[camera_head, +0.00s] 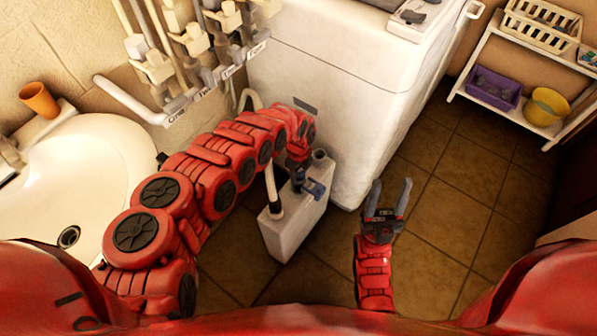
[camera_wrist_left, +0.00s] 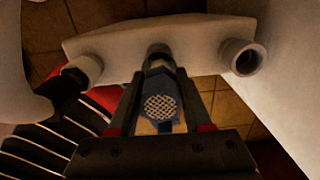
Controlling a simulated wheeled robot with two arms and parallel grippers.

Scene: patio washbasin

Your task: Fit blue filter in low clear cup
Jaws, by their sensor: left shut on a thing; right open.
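The blue filter (camera_head: 315,188) is held by my left gripper (camera_head: 304,182) beside the top of a white box-shaped unit in the head view. In the left wrist view, the blue filter (camera_wrist_left: 160,105), with a pale mesh face, sits between both fingers of my left gripper (camera_wrist_left: 162,78). A dark round fitting (camera_wrist_left: 159,52) on the unit lies just beyond the filter's far end; I cannot tell whether they touch. I cannot make out the low clear cup. My right gripper (camera_head: 388,194) is open and empty over the floor.
The white unit (camera_head: 292,232) stands on brown tiles against the washing machine (camera_head: 335,75); its ports (camera_wrist_left: 243,57) show in the wrist view. The washbasin (camera_head: 95,165) is left, pipes and taps (camera_head: 190,60) behind. A shelf (camera_head: 500,60) is far right. Floor around my right gripper is clear.

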